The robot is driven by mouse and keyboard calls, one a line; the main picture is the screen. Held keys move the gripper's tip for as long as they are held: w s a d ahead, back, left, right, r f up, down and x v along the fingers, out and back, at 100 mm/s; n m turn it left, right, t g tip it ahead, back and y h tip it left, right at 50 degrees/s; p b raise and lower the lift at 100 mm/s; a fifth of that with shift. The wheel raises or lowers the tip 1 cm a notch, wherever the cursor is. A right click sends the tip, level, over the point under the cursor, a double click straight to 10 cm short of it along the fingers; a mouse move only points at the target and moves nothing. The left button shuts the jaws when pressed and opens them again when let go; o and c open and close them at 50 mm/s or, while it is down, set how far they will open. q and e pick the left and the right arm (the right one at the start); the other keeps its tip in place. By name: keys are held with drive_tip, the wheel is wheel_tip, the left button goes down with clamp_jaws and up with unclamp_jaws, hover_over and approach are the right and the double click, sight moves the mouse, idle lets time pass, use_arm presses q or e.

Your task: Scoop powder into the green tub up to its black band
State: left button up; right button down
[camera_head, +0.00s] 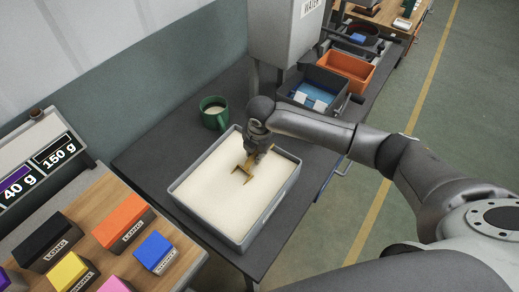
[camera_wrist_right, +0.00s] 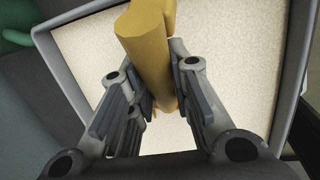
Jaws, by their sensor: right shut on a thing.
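The green tub (camera_head: 214,112) stands on the dark bench behind the grey tray, its handle to the right. Pale contents show inside; I cannot make out its black band. The grey tray (camera_head: 180,200) holds a wide bed of pale powder (camera_head: 222,190). My right gripper (camera_head: 255,152) is over the tray's far part, shut on the yellow scoop (camera_head: 243,173). The scoop's head is low at the powder; whether it touches or carries any is unclear. In the right wrist view the scoop's thick handle (camera_wrist_right: 146,50) lies between the fingers (camera_wrist_right: 155,95). My left gripper is out of view.
A grey dispenser box (camera_head: 285,32) stands behind the tray. A dark bin (camera_head: 308,92) and an orange bin (camera_head: 346,70) sit further right. Coloured blocks (camera_head: 122,218) lie on a wooden table at front left. The bench left of the tray (camera_head: 152,160) is clear.

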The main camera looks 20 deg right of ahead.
sight(252, 157)
drive_tip(key=shift+s+a+f+g+y+b, duration=0.25)
drive_tip(key=shift+a+f+y+b, duration=0.25)
drive_tip(key=shift+f+b, duration=0.35)
drive_tip(key=shift+s+a+f+g+y, duration=0.1)
drive_tip(key=shift+a+g+y, duration=0.2)
drive_tip(key=shift+y, duration=0.2)
drive_tip(key=shift+s+a+f+g+y+b, duration=0.2)
drive_tip(key=shift+a+f+y+b, duration=0.1)
drive_tip(key=shift+f+y+b, duration=0.15)
drive_tip(key=shift+s+a+f+g+y+b, duration=0.15)
drive_tip(key=shift+a+f+y+b, duration=0.1)
drive_tip(key=shift+f+y+b, duration=0.15)
drive_tip(key=shift+w+r+p, duration=0.1)
drive_tip(key=shift+r+p, duration=0.6)
drive_tip(key=shift+r, duration=0.1)
drive_tip(key=shift+m+y, duration=0.3)
drive_tip(key=shift+y, duration=0.25)
drive_tip(key=shift+r+p, duration=1.85)
drive_tip(key=shift+r, duration=1.05)
drive_tip(key=shift+d+r+g+p, duration=0.1)
drive_tip(key=shift+r+g+p, duration=0.2)
drive_tip(key=shift+r+p, duration=0.7)
drive_tip(key=shift+r+b, duration=0.3)
drive_tip(key=shift+b, duration=0.1)
